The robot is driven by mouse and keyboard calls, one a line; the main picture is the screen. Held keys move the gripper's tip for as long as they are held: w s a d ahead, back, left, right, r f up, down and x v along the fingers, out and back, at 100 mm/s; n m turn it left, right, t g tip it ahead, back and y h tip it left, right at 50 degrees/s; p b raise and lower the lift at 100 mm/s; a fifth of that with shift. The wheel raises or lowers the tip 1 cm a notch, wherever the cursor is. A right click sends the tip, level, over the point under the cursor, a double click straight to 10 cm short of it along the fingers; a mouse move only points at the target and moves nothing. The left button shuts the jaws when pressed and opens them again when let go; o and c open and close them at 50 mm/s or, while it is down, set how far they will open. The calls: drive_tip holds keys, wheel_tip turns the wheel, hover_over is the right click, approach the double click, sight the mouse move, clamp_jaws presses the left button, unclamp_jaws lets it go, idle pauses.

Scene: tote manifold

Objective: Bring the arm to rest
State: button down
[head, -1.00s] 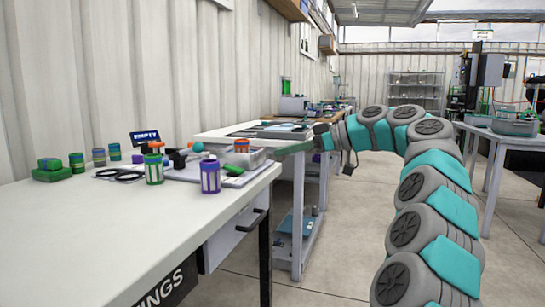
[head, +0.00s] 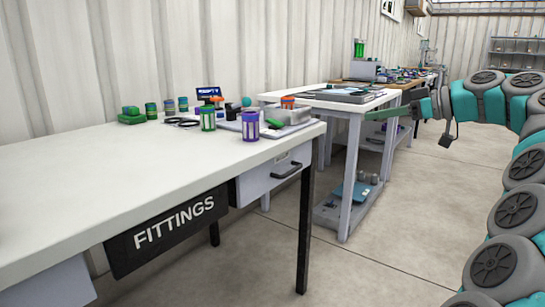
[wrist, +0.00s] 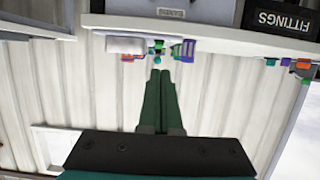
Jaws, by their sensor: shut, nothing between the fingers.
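My arm is teal and grey and stands bent at the right of the head view, with its end held out to the left above the floor. My gripper (head: 372,115) points left, towards the benches, with its green fingers together and nothing between them. In the wrist view, the green fingers of my gripper (wrist: 161,85) lie side by side, and the picture is upside down. The fingers appear clear of the bench and its objects. The lower part of my arm is cut off by the right edge of the head view.
A white bench (head: 110,165) with a FITTINGS sign (head: 175,232) stands at left. On it are a green-and-white canister (head: 208,119), a purple-and-white canister (head: 250,126) and a clear tray (head: 290,115). A second table (head: 330,105) stands behind. The floor (head: 400,230) between bench and arm is free.

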drive_tip(key=s+a+f+m+g+h+p, duration=0.25)
drive_tip(key=s+a+f, duration=0.25)
drive_tip(key=s+a, duration=0.35)
drive_tip(key=s+a+f+m+g+h+p, duration=0.15)
drive_tip(key=s+a+f+g, duration=0.3)
drive_tip(key=s+a, duration=0.45)
drive_tip(key=s+d+f+m+g+h+p, duration=0.1)
drive_tip(key=s+d+f+m+h, duration=0.2)
drive_tip(key=s+f, duration=0.7)
drive_tip(key=s+d+f+m+g+h+p, duration=0.1)
drive_tip(key=s+d+f+m+g+h, duration=0.1)
drive_tip(key=s+f, duration=0.8)
drive_tip(key=s+d+m+h, duration=0.1)
drive_tip(key=s+d+h, duration=0.1)
drive_tip(key=s, duration=0.6)
drive_tip(key=shift+d+f+m+h+p, duration=0.4)
drive_tip(key=shift+d, duration=0.25)
